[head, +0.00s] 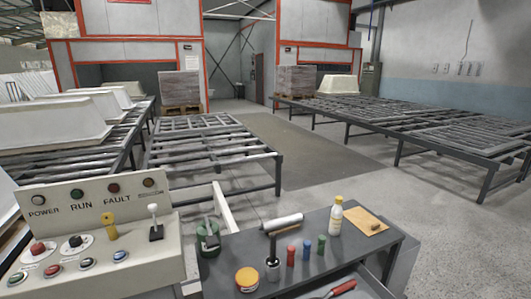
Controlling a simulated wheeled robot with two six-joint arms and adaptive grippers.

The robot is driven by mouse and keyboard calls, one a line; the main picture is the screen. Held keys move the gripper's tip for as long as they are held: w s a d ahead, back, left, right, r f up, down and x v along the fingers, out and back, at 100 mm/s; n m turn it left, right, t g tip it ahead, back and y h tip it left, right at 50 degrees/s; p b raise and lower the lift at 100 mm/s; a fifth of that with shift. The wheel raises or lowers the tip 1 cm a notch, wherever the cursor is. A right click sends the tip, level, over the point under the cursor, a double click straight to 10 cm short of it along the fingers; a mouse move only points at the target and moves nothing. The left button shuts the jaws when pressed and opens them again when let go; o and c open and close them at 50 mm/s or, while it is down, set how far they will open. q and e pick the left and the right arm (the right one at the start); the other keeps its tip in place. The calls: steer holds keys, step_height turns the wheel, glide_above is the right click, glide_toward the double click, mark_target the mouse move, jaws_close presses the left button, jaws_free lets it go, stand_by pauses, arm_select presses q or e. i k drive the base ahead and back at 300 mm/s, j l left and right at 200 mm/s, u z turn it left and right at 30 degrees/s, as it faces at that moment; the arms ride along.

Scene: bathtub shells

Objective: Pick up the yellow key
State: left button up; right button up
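The yellow key (109,226) stands upright on the sloping face of the beige control panel (165,268) at the lower left. Its broad head shows at the top, and its lower end meets the panel near a dark round switch (74,243). I cannot tell how deep it sits. Nothing covers it. Neither of my grippers is in view.
A white-knobbed lever (154,222) and push buttons flank the key. Right of the panel, a dark worktop (310,262) carries a roller (284,223), a bottle (336,218), a yellow tin (246,280) and several small cylinders. Metal racks (215,150) stand behind; open floor (330,205) lies right.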

mark_target(107, 218)
steer(key=l+z, duration=0.15)
steer(key=z, duration=0.25)
steer(key=l+z, duration=0.2)
steer(key=z, duration=0.15)
steer(key=u, duration=2)
steer(key=k+j, duration=0.05)
steer(key=j, duration=0.05)
